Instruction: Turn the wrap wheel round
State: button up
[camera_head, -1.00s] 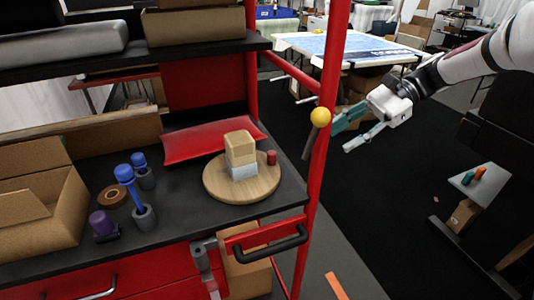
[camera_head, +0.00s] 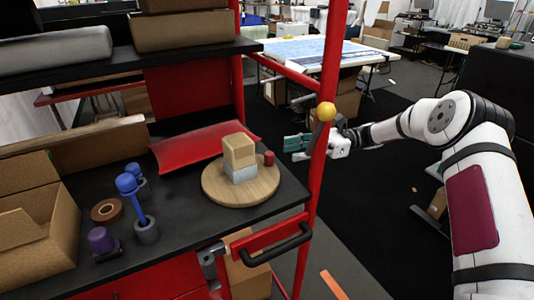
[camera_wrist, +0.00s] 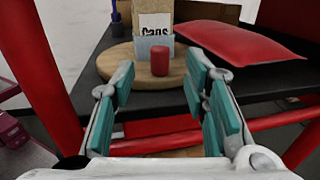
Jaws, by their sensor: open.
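The wrap wheel is a round wooden disc (camera_head: 214,190) lying flat on the dark bench top. A red peg (camera_head: 269,158) stands near its right edge. A cardboard box (camera_head: 239,150) sits on a pale grey block (camera_head: 241,172) at the middle of the disc. My gripper (camera_head: 296,146) is open and empty, right of the disc, with its green fingers showing left of the red post. In the wrist view the disc (camera_wrist: 121,65) is ahead, and the red peg (camera_wrist: 160,61) appears between the open fingers (camera_wrist: 160,85), apart from them.
A red upright post (camera_head: 321,145) with a yellow ball (camera_head: 326,112) overlaps my gripper's wrist side. A red cushion (camera_head: 203,148) lies behind the disc. Blue rollers (camera_head: 131,190), a tape roll (camera_head: 106,210) and an open carton (camera_head: 38,238) stand left. A black handle (camera_head: 278,246) juts out in front.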

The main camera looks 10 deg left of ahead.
aim_at(268, 153)
jog(key=p+x, duration=0.1)
jog(key=x, duration=0.7)
jog(key=shift+a, duration=0.1)
grip_shut()
